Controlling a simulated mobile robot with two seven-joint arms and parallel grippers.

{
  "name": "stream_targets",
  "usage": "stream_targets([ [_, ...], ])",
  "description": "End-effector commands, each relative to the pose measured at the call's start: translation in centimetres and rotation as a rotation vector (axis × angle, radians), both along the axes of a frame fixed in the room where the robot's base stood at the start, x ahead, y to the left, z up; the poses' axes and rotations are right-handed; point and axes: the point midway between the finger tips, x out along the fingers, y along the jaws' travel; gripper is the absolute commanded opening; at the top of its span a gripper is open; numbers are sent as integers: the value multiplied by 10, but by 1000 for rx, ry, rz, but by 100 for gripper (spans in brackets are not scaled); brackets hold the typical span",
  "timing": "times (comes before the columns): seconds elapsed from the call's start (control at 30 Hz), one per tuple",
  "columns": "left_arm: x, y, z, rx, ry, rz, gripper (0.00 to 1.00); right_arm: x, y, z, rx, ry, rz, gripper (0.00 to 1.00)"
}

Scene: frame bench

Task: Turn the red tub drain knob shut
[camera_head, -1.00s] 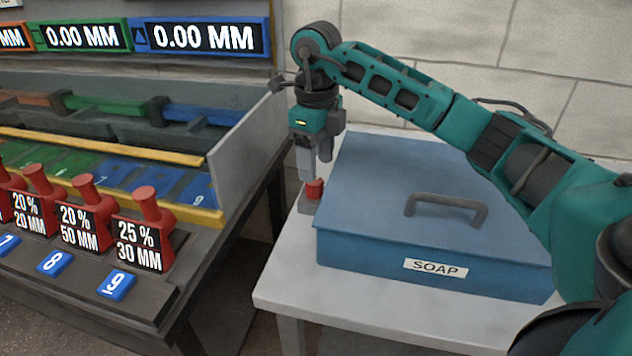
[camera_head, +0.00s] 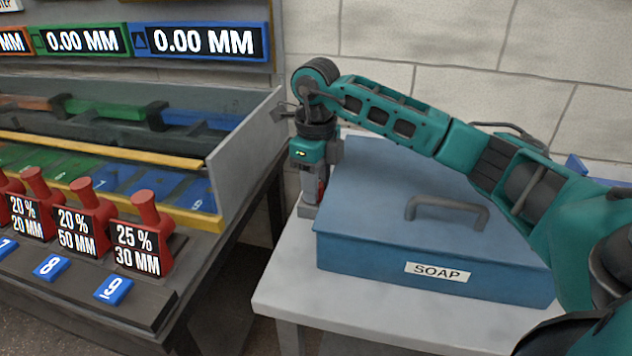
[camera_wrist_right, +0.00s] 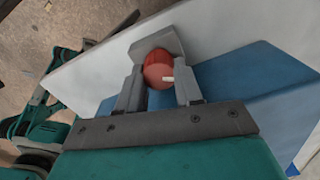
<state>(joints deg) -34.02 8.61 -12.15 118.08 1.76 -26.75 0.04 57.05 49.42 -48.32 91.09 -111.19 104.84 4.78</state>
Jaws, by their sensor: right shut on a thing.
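The red tub drain knob (camera_wrist_right: 158,70) sits on a grey block (camera_wrist_right: 158,43) at the table's left edge, beside the blue soap box. In the right wrist view it is round with a short white mark pointing right. My right gripper (camera_wrist_right: 160,88) is shut on it, one finger on each side. In the head view my right gripper (camera_head: 312,197) points down over the block and hides most of the knob; only a sliver of red shows. My left gripper is out of view.
The blue box labelled SOAP (camera_head: 385,220), with a grey handle, stands close to the right of my gripper on the pale table (camera_head: 275,285). The frame bench (camera_head: 215,225) with red plungers (camera_head: 145,225) is on the left, with a gap between.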

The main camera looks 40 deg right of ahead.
Motion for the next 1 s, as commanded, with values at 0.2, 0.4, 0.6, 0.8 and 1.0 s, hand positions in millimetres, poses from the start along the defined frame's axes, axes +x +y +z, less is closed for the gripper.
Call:
stream_targets([
  [0.2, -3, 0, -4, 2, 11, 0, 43, 0, 0, 0, 0, 0, 0, 10],
  [0.4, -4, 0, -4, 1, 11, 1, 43, 0, 0, 0, 0, 0, 7, 4],
  [0.6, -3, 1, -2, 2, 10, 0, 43, 0, 0, 1, 1, 0, 67, 4],
  [0.8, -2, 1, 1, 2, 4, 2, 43, 1, -1, 1, 0, 0, 191, 4],
  [1.0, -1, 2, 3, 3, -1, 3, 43, 1, -1, 1, 0, -1, 331, 4],
])
